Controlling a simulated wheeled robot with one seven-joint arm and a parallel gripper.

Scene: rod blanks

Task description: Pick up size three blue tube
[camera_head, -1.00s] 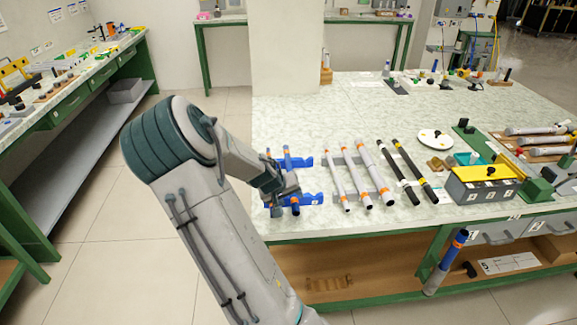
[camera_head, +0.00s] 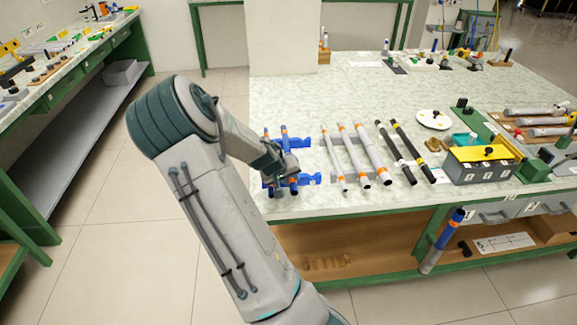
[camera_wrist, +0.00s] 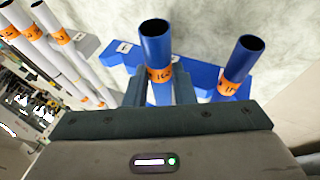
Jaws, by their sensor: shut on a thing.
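Two blue tubes with orange bands lie side by side on a blue rack (camera_head: 310,179) at the table's left front edge. My gripper (camera_wrist: 160,92) is shut on the blue tube (camera_wrist: 155,45), the right one of the pair in the head view. Its fingers stand on both sides of it just below the orange band. The band's number looks like 16 but is not sharp. The other blue tube (camera_wrist: 240,62) lies free to the right in the wrist view; its label is only partly readable. In the head view my gripper (camera_head: 280,165) hides much of both tubes.
White tubes with orange bands (camera_head: 357,155) lie on a grey rack right of the blue one. Black tubes (camera_head: 405,152) and a yellow-topped box (camera_head: 482,165) are farther right. The table behind the blue rack is clear. A blue-and-grey tube (camera_head: 440,242) stands at the shelf front.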

